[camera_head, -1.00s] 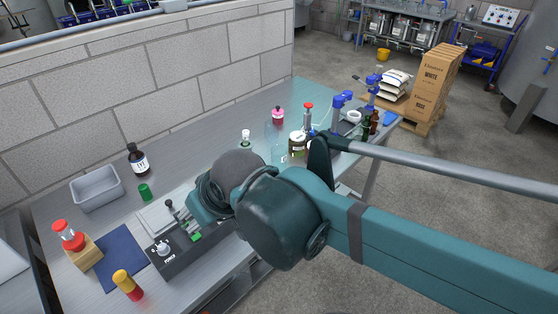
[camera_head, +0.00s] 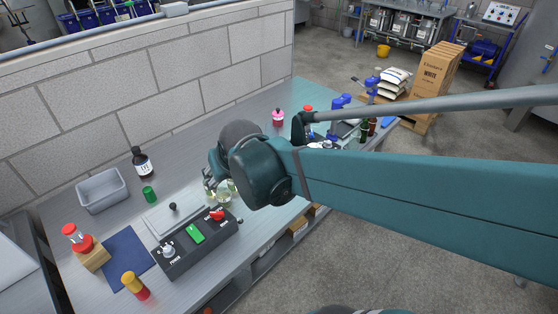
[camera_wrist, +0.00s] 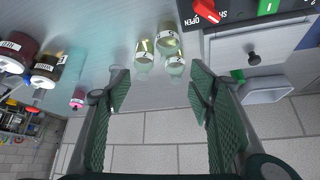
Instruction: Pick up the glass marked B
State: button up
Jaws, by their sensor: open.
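Three small clear glasses stand close together on the steel bench in the wrist view: a left one (camera_wrist: 144,56), an upper one (camera_wrist: 167,40) and a right one (camera_wrist: 175,68). They carry pale marks, but I cannot read which is B. My gripper (camera_wrist: 159,93) is open and empty, its two ribbed fingers spread apart on either side of the view below the glasses. In the head view glassware (camera_head: 224,190) shows just left of my wrist, partly covered by it; my fingers are mostly hidden there.
A black control box (camera_head: 197,243) with a red knob and green switch stands close to the glasses. A grey tray (camera_head: 103,190), a dark bottle (camera_head: 142,162) and a green cap (camera_head: 149,194) lie left. Several jars and bottles crowd the right, including a pink one (camera_head: 278,117).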

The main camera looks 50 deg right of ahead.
jog(key=d+f+m+g+h+p, duration=0.1)
jog(key=d+f+m+p, duration=0.1)
jog(key=d, duration=0.9)
jog(key=w+d+f+m+h+p, duration=0.1)
jog(key=d+f+m+p, duration=0.2)
jog(key=d, duration=0.9)
jog(key=shift+w+f+g+p, duration=0.2)
jog(key=shift+f+g+p, duration=0.25)
jog(key=shift+f, duration=0.2)
jog(key=shift+f, duration=0.1)
jog(key=shift+b+x, duration=0.3)
jog(key=shift+x, duration=0.9)
jog(key=shift+d, duration=0.15)
jog(key=shift+b+x, duration=0.85)
jog(key=shift+x, duration=1.7)
